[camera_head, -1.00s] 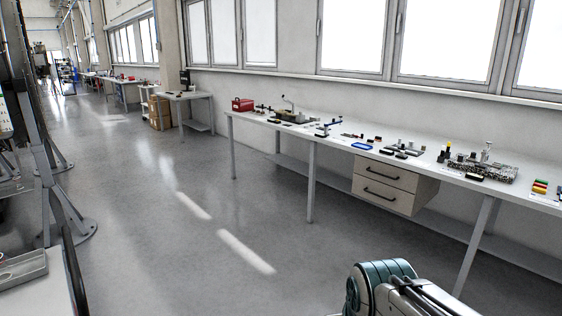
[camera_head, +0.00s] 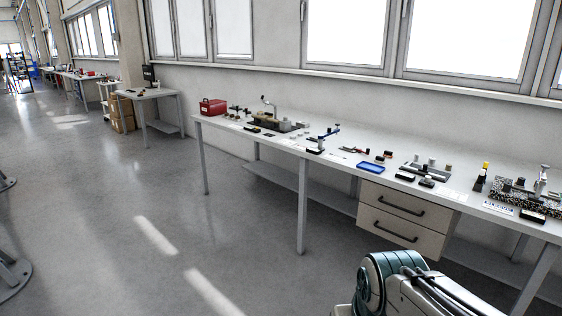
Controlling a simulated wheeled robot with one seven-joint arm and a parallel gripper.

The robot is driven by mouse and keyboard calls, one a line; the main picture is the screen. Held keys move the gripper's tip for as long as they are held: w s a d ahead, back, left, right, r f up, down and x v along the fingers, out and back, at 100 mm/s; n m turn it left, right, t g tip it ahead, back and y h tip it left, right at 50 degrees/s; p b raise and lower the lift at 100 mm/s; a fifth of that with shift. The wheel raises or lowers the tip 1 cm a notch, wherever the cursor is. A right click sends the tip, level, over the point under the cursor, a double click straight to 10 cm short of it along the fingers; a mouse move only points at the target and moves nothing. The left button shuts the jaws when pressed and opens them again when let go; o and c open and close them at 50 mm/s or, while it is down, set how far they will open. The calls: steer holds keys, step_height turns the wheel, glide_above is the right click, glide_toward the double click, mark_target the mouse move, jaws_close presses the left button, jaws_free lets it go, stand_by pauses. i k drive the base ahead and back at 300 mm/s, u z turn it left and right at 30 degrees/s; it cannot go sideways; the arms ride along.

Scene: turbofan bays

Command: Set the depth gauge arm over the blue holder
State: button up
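At this distance I cannot tell which item is the depth gauge or which is the blue holder. A gauge-like stand with a silver post (camera_head: 542,181) is on a speckled block at the right. My gripper is not in view; only part of my arm shows at the bottom right, apart from the bench.
The white workbench (camera_head: 225,124) runs along the windowed wall, with a drawer unit (camera_head: 402,215) beneath. A red box (camera_head: 213,107) and a fixture with a lever (camera_head: 268,115) are at its left end. The grey floor (camera_head: 110,230) in front is clear.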

mark_target(329, 132)
steer(key=i, duration=4.25)
steer(key=u, duration=0.1)
